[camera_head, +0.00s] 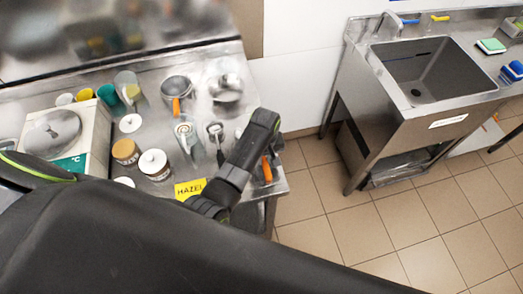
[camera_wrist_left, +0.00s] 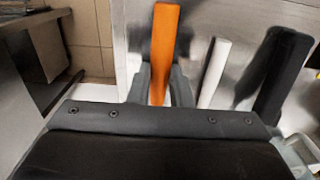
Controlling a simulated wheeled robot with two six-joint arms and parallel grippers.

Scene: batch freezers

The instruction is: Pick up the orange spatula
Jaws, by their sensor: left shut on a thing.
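The orange spatula shows as an orange handle (camera_wrist_left: 164,45) in the left wrist view. In the head view a short orange piece (camera_head: 266,169) shows at the right end of the steel counter, partly hidden by my left arm. My left gripper (camera_wrist_left: 160,88) is shut on the orange handle, with one grey finger on each side of it. The spatula's far end is out of the wrist view. In the head view my left gripper's fingertips are hidden behind the arm. My right gripper is not in view.
A white handle (camera_wrist_left: 214,74) and a black handle (camera_wrist_left: 279,75) lie to the right of the orange one. The steel counter (camera_head: 150,200) holds a scale (camera_head: 85,125), jars (camera_head: 154,164) and a yellow HAZEL label (camera_head: 190,189). Tiled floor separates it from a sink (camera_head: 430,80).

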